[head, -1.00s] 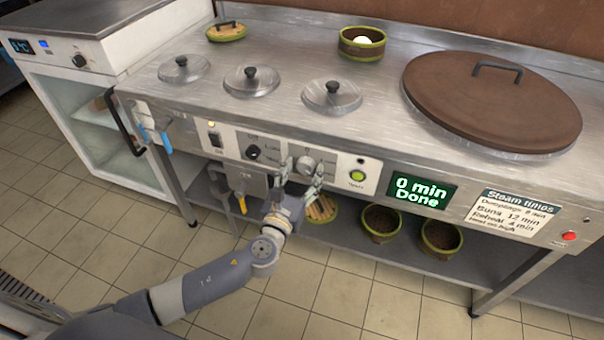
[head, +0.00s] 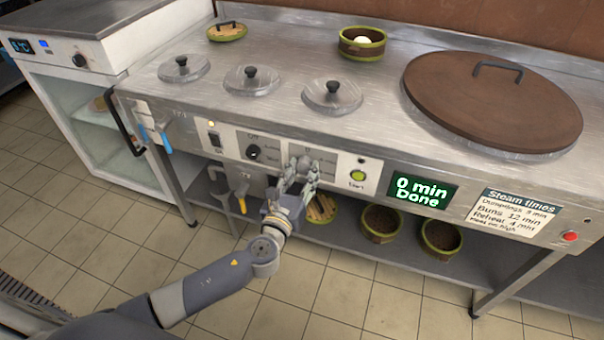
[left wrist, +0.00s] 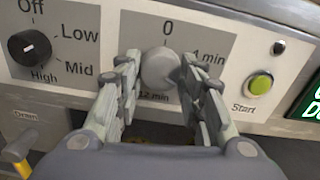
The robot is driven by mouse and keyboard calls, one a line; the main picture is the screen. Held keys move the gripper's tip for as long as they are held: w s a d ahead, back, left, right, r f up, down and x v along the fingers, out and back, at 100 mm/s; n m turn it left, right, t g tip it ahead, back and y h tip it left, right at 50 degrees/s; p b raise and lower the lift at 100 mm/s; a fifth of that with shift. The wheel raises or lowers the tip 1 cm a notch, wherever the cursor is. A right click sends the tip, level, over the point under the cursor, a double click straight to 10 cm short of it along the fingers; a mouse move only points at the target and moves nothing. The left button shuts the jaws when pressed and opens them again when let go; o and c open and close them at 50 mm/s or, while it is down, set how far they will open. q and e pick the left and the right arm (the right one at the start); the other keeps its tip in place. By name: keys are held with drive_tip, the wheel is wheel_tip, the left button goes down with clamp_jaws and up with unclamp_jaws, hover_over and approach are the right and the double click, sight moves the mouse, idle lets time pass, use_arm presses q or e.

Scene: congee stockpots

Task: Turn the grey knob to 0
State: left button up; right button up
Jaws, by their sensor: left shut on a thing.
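The grey knob (left wrist: 160,68) is on the front panel of the steel counter, under a 0 mark, with 4 min at its right and 12 min below. It also shows in the head view (head: 304,163). I cannot clearly make out its pointer. My left gripper (left wrist: 161,80) is shut on the grey knob, one finger on each side, coming from the front and below; it also shows in the head view (head: 299,172). The fingers cover part of the dial markings. My right gripper is not in view.
A black Off/Low/Mid/High knob (left wrist: 30,47) is to the left. A green Start button (left wrist: 259,83) and a display (head: 421,192) reading "0 min Done" are to the right. Green-rimmed baskets (head: 381,223) stand on the shelf below. A yellow-handled drain valve (head: 242,204) is lower left.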

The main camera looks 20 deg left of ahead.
use_arm(q)
drive_tip(key=n+b, duration=0.1)
drive_tip(key=n, duration=0.5)
drive_tip(key=shift+d+b, duration=0.1)
drive_tip(key=shift+b, duration=0.2)
drive_tip(key=n, duration=0.4)
drive_tip(key=shift+r+n+b, duration=0.15)
drive_tip(key=shift+n+b, duration=0.25)
drive_tip(key=shift+n, duration=1.8)
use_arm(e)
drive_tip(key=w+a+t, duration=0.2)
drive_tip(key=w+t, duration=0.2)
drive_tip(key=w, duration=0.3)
use_arm(q)
drive_tip(key=shift+n, duration=0.4)
drive_tip(key=shift+r+n, duration=0.1)
drive_tip(key=shift+n, duration=0.9)
drive_tip(key=n+p, duration=0.1)
drive_tip(key=n, duration=0.3)
drive_tip(key=shift+r+n, duration=0.1)
drive_tip(key=shift+n, duration=0.3)
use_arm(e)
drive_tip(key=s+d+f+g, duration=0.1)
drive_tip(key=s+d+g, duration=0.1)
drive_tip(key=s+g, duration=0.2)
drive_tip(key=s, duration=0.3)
use_arm(q)
drive_tip(key=shift+n+p, duration=0.3)
drive_tip(key=shift+n, duration=0.1)
